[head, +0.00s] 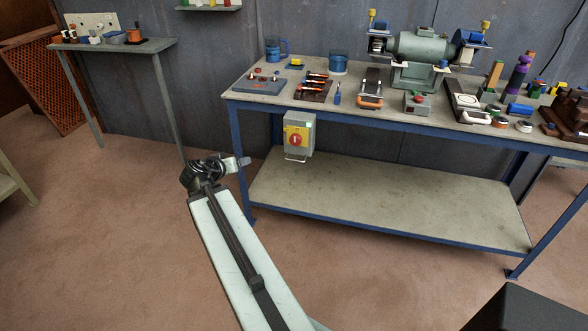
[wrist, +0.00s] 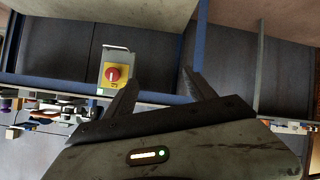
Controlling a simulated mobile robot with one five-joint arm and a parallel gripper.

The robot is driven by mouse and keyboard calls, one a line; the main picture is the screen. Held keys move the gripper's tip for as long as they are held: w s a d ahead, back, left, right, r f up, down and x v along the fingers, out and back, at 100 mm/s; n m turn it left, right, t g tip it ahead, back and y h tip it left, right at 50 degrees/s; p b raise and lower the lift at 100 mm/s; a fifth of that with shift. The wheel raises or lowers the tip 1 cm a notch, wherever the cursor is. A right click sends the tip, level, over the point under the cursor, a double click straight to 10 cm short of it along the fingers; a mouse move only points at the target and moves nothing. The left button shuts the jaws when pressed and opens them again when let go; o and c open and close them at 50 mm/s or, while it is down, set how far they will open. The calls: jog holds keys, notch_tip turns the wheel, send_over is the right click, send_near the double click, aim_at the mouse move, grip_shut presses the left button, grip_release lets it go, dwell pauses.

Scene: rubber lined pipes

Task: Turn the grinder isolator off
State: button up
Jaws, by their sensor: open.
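The grinder isolator is a grey box (head: 308,121) hung at the front left edge of the bench. It has a yellow plate and a round red knob (head: 295,140), with a wire loop below. In the wrist view, which is upside down, the red knob (wrist: 113,74) shows at left, beside one finger. The knob's marking is too small to read. My gripper (head: 238,163) is left of the isolator and apart from it. In the wrist view my gripper (wrist: 163,88) has its fingers spread, with nothing between them. The green bench grinder (head: 418,47) stands on the bench top.
The workbench (head: 345,112) has blue legs and a low shelf (head: 380,200). Its top holds mugs, tools, a small grey switch box (head: 418,104) and several blocks. A side table (head: 150,46) stands at the back left. The floor left of the bench is clear.

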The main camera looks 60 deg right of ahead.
aim_at(295, 141)
jog(key=s+d+f+m+t+h+b, duration=0.1)
jog(key=s+d+f+h+b, duration=0.15)
jog(key=s+d+b, duration=0.5)
jog(key=s+d+f+t+h+b, duration=0.1)
jog(key=s+d+h+b, duration=0.2)
jog(key=d, duration=0.7)
jog(key=x, duration=0.8)
jog(key=shift+w+r+b, duration=0.15)
jog(key=shift+w+b, duration=0.15)
jog(key=shift+w, duration=0.05)
jog(key=shift+c, duration=0.3)
